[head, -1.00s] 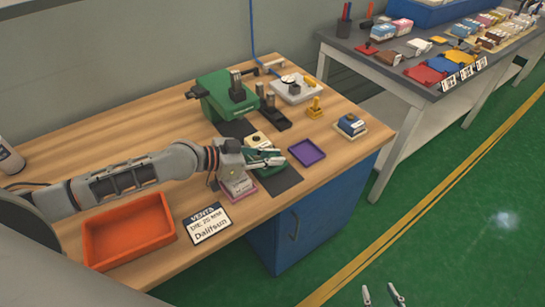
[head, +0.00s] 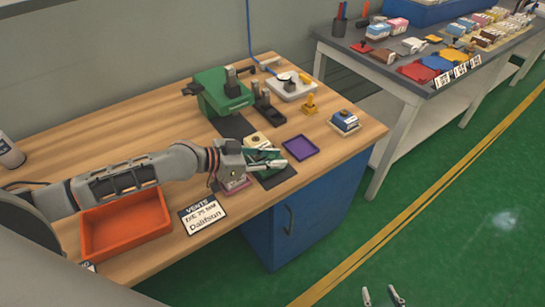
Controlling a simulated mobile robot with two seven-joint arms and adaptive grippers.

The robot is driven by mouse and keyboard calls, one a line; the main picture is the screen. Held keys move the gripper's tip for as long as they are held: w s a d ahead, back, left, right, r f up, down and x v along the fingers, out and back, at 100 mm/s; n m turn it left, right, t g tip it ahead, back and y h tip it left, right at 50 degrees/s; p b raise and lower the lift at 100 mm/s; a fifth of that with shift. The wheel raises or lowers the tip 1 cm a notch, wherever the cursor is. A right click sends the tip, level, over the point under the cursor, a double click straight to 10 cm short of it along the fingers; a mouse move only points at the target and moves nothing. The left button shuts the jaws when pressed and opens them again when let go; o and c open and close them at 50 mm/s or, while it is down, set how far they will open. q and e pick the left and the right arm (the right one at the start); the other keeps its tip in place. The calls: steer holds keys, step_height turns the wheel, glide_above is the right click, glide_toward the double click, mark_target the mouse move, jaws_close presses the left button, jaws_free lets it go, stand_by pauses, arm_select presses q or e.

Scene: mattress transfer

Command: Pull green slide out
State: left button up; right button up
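A green piece, apparently the slide (head: 262,156), lies on a dark mat on the wooden bench. My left gripper (head: 283,157) reaches over it from the left. Its two fingers are apart, one on the far side and one on the near side, with green showing between them. I cannot tell whether they touch it. The gripper body hides the piece's left part. My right gripper (head: 383,296) is at the bottom edge over the floor, with fingertips apart and nothing between them.
A purple tray (head: 300,148) lies just right of my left gripper. A green machine (head: 222,92) stands behind. A pink-edged block (head: 235,185) is partly under the gripper. A sign (head: 203,214) and an orange bin (head: 126,222) are nearer the bench's front edge.

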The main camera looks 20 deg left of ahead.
arm_select(q)
steer(key=shift+a, duration=0.15)
steer(key=shift+s+a+r, duration=0.1)
steer(key=shift+a, duration=0.1)
steer(key=v, duration=1.1)
steer(key=shift+s+a+r, duration=0.1)
steer(key=shift+s+r, duration=0.05)
steer(key=shift+r, duration=0.05)
stand_by(0.3)
